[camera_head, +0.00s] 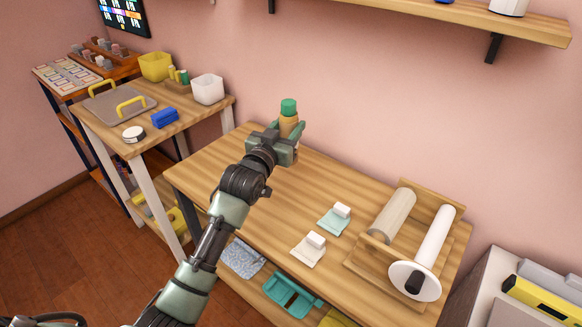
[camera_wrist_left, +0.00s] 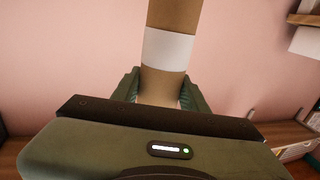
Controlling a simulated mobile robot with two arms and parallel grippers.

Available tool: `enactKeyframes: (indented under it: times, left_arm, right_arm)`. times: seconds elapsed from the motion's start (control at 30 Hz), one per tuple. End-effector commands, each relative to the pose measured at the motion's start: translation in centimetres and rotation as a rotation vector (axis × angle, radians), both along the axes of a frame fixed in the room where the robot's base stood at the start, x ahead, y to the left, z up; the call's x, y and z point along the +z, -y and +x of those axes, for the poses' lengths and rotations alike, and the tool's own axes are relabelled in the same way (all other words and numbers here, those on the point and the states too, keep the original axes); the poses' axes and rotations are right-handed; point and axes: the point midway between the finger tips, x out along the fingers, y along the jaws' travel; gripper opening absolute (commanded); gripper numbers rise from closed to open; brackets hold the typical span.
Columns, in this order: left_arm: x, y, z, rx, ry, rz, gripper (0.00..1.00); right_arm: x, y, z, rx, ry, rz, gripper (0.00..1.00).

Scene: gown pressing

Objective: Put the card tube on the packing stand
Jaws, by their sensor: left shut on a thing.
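My left gripper (camera_head: 285,143) is shut on the card tube (camera_head: 289,122), a tan cylinder with a green top, and holds it upright near the back edge of the wooden table (camera_head: 330,180). In the left wrist view the tube (camera_wrist_left: 170,50) rises between the fingers and shows a white band. Its lower end is hidden by the gripper, so I cannot tell whether it touches the table. A wooden stand (camera_head: 374,248) at the table's right end carries a beige roll and a white roll. I cannot tell whether it is the packing stand. My right gripper is not in view.
Two small pads with white blocks, one teal (camera_head: 331,222) and one cream (camera_head: 306,254), lie before the wooden stand. A side table at left holds a grey board (camera_head: 118,104), a blue block (camera_head: 164,118) and a white bin (camera_head: 208,89). The table's left part is clear.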

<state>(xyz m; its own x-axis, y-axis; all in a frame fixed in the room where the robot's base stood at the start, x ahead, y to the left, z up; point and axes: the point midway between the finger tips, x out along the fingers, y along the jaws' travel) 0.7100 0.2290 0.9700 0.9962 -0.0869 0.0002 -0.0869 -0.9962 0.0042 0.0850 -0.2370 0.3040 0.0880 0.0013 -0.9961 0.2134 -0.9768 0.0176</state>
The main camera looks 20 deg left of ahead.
Motion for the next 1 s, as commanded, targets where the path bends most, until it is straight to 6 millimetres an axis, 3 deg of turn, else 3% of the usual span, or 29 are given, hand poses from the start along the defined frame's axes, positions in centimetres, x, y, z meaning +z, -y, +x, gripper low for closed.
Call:
enactKeyframes:
  times: [0.03,0.2,0.43,0.63,1.0]
  left_arm:
    - [-1.7,0.0,0.0,0.000,-0.004,-0.001,0.01]
    - [-5.5,0.0,0.0,0.000,-0.003,0.000,0.01]
    - [-7.6,0.0,0.0,-0.001,0.001,0.001,0.01]
    - [-10.7,0.0,0.0,0.000,-0.001,0.000,0.01]
    - [-11.5,0.0,0.0,0.000,0.002,0.001,0.01]
  right_arm:
    - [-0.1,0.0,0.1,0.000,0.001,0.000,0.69]
    - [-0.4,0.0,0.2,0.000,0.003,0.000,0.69]
    - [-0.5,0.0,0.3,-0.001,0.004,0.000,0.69]
    - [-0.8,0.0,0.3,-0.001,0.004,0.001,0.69]
    - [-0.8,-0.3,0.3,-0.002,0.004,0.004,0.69]
